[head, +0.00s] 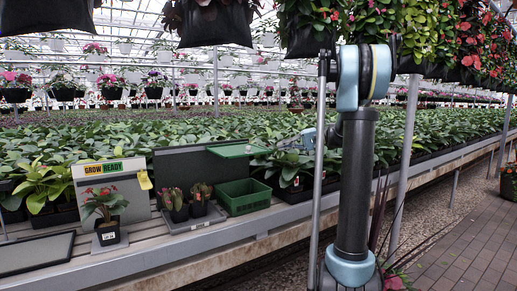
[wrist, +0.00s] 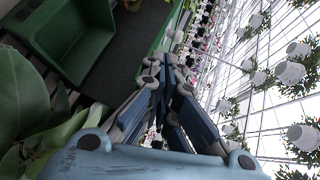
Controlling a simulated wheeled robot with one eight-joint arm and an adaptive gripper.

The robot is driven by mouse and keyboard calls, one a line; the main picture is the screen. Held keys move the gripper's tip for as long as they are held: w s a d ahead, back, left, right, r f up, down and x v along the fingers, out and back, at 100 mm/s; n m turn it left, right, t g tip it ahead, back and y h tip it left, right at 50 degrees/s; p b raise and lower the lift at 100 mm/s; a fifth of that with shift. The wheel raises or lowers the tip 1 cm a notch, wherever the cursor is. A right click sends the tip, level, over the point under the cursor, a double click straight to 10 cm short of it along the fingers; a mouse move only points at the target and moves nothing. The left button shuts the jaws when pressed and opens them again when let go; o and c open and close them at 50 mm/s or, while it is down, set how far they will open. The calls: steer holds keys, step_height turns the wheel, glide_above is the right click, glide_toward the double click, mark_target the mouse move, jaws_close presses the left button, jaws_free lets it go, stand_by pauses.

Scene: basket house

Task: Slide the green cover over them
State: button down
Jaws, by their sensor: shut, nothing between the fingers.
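The green cover (head: 238,150) is a flat panel lying level at the right top of an upright dark board (head: 190,168), above an open green box (head: 243,196). Two small potted plants, the left one (head: 178,210) and the right one (head: 198,204), stand left of the box on a grey tray (head: 196,222). My gripper (head: 288,143) is right of the cover, apart from it, partly hidden by my arm. In the wrist view, my gripper (wrist: 165,62) has its fingers closed together and empty. A green edge, likely the cover (wrist: 168,32), lies just beyond the fingertips; the box (wrist: 72,40) is at upper left.
A grey panel with a "GROW READY" sign (head: 97,168) and a potted red-flowered plant (head: 106,210) stand left. A dark flat tray (head: 36,252) lies at the bench's left end. Dense leafy plants (head: 440,135) surround the board and arm; baskets (head: 213,22) hang above.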

mark_target(259, 151)
steer(key=w+d+r+y, duration=0.1)
steer(key=w+d+r, duration=0.1)
steer(key=w, duration=0.2)
steer(key=a, duration=0.3)
steer(key=a+f, duration=0.1)
steer(key=a, duration=0.6)
steer(key=shift+w+a+f, duration=0.15)
steer(key=shift+w+f, duration=0.05)
steer(key=shift+f, duration=0.1)
steer(key=shift+s+a+f, duration=0.25)
steer(key=shift+s+a, duration=0.75)
steer(key=shift+a, duration=0.05)
steer(key=shift+s+a, duration=0.3)
